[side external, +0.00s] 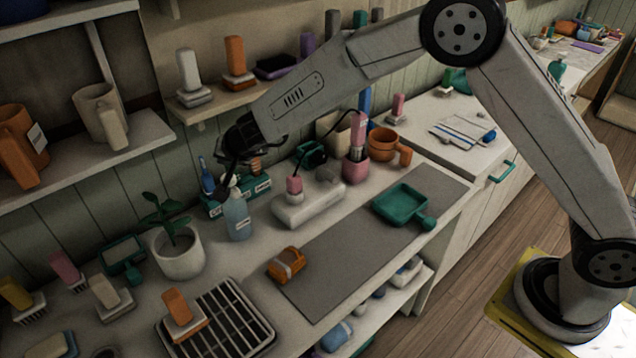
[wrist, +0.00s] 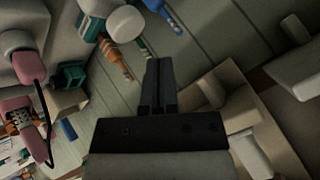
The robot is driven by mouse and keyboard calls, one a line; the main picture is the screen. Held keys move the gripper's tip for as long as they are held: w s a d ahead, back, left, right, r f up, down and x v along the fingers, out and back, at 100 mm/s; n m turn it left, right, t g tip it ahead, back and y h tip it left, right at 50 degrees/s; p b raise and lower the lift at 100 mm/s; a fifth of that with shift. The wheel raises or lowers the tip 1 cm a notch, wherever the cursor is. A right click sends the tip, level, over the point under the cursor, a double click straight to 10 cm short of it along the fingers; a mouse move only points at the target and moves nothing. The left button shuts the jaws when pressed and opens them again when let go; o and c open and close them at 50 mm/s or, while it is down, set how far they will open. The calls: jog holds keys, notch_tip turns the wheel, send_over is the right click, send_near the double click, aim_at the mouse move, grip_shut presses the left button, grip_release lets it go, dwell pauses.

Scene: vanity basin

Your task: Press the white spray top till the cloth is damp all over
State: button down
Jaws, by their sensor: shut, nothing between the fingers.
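A pale blue bottle (side external: 238,219) with a white label stands upright on the counter. Its white spray top (side external: 234,190) is just below my gripper (side external: 225,178), which points down with its fingers together and nothing between them. In the wrist view my gripper (wrist: 158,62) is also shut, and a rounded white piece (wrist: 126,23), which looks like the spray top, lies beyond the fingertips. I cannot tell whether fingers and top touch. A white cloth with dark stripes (side external: 463,129) lies flat on the far right counter. Whether it is damp cannot be told.
A green box (side external: 262,188) with bottles stands close behind the bottle. A potted plant (side external: 180,252) is to its left, a white power strip (side external: 308,207) to its right. The grey mat (side external: 345,255) has bare room.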

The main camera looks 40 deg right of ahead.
aim_at(235, 179)
jog(key=shift+r, duration=1.4)
jog(key=shift+d, duration=0.1)
jog(key=shift+s+d+r, duration=0.25)
jog(key=shift+d, duration=0.2)
jog(key=s+d+f+n+g, duration=0.1)
jog(key=s+d+n+g, duration=0.1)
jog(key=s+d, duration=0.4)
jog(key=s+d+f+n+g, duration=0.1)
jog(key=s+d, duration=0.5)
jog(key=s, duration=0.9)
jog(key=s+d+f+n+g+h, duration=0.1)
jog(key=s+d+f+n+g, duration=0.1)
jog(key=s+d, duration=0.4)
jog(key=s+n+g, duration=0.1)
jog(key=s+n, duration=0.1)
jog(key=s, duration=0.3)
jog(key=shift+d+n+g, duration=0.25)
jog(key=shift+n+g, duration=0.05)
jog(key=shift+n, duration=0.1)
